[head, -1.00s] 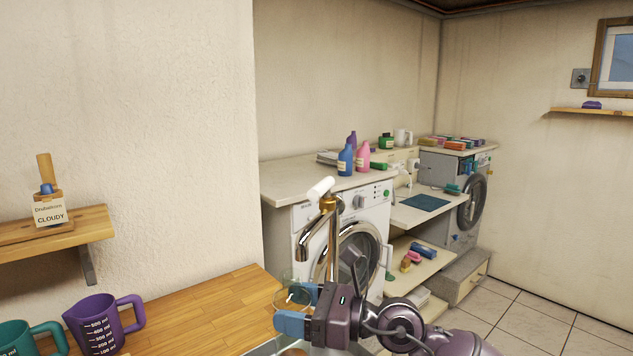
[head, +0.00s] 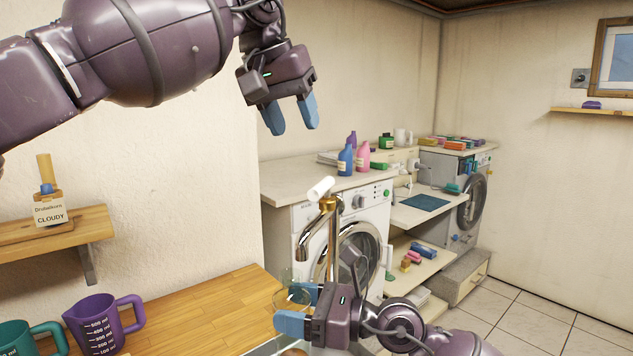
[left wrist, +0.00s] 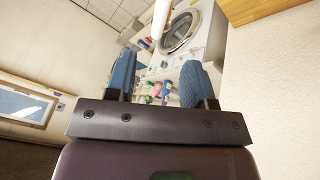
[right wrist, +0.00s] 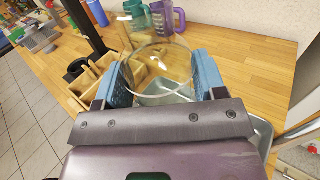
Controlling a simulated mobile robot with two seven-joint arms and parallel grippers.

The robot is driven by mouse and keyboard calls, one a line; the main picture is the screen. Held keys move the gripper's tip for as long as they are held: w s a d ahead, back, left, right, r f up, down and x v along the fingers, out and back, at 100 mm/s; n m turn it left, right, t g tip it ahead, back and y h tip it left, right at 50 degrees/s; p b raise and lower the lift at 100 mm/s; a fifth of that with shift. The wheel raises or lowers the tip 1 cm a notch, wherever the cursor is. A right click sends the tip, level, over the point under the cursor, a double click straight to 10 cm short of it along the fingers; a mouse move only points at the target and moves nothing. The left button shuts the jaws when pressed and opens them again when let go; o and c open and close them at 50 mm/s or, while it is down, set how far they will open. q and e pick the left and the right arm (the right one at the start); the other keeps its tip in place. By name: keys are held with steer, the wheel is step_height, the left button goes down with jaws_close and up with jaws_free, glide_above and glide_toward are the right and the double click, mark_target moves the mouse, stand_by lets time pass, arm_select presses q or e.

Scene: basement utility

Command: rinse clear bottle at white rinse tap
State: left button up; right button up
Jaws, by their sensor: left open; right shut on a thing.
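The tap (head: 322,226) has a brass body, a chrome spout curving down to the left, and a white handle (head: 320,189) on top. The white handle also shows in the left wrist view (left wrist: 160,18). My right gripper (head: 294,308) is shut on the clear bottle (head: 288,294), below the spout. The right wrist view shows the clear round glass (right wrist: 158,62) between the blue fingers. My left gripper (head: 292,114) is open and empty, high above the tap, fingers pointing down. Whether water runs is not clear.
A wooden counter (head: 195,310) holds a purple measuring jug (head: 104,326) and a teal one (head: 38,338). A wall shelf (head: 60,228) with a "CLOUDY" label is at left. A washing machine (head: 300,215) stands behind the tap.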

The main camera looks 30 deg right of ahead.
mark_target(317, 185)
arm_select(q)
steer(key=x, duration=1.2)
jaws_close()
